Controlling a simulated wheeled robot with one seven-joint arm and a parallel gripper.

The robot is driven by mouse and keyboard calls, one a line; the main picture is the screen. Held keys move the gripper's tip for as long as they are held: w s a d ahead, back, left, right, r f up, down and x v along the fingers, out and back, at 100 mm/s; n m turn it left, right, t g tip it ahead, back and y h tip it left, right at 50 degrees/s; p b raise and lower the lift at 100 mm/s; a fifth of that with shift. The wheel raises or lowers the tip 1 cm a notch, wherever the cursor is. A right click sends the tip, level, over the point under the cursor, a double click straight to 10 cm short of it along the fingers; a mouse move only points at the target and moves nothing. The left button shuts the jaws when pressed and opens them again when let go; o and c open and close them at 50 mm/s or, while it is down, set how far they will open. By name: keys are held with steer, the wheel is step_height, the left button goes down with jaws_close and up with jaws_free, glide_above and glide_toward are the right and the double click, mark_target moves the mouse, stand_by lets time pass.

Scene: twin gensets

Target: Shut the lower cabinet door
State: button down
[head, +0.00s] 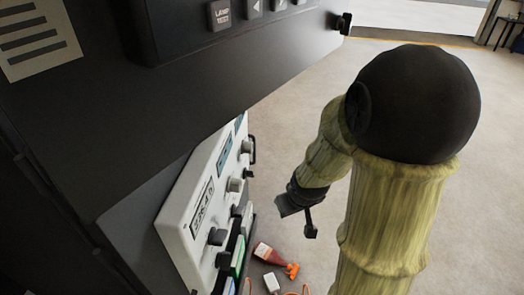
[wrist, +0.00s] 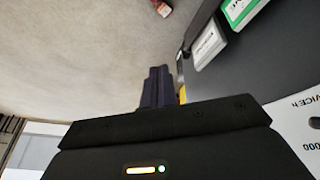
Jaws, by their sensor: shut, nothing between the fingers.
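A dark cabinet (head: 210,105) fills the upper left of the head view. Below its control panel, a white panel (head: 186,222) with a display and several knobs stands out at an angle. I cannot tell for sure which surface is the lower cabinet door. My gripper (head: 298,218) is to the right of the white panel, apart from it in the head view, and points downward. In the wrist view its fingers (wrist: 156,87) are together and hold nothing. A dark grey surface (wrist: 262,62) with tags lies just right of the fingers; contact is unclear.
A red-and-orange item (head: 270,254) and a small white box (head: 272,282) lie low beside the white panel. A green tag (head: 238,256) is at its edge. Open floor (head: 285,140) lies to the right, partly behind my arm.

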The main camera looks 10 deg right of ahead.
steer(key=w+d+f+n+t+y+p, duration=0.2)
steer(key=w+f+n+t+y, duration=0.25)
steer(key=w, duration=0.55)
step_height(320, 180, up, 6)
steer(key=d+t+y, duration=0.1)
steer(key=t+y, duration=0.5)
steer(key=shift+w+d+p, duration=0.3)
steer(key=shift+d+p, duration=0.05)
steer(key=shift+d, duration=0.05)
steer(key=shift+w+r, duration=0.1)
steer(key=p+x, duration=0.3)
steer(key=x, duration=1.1)
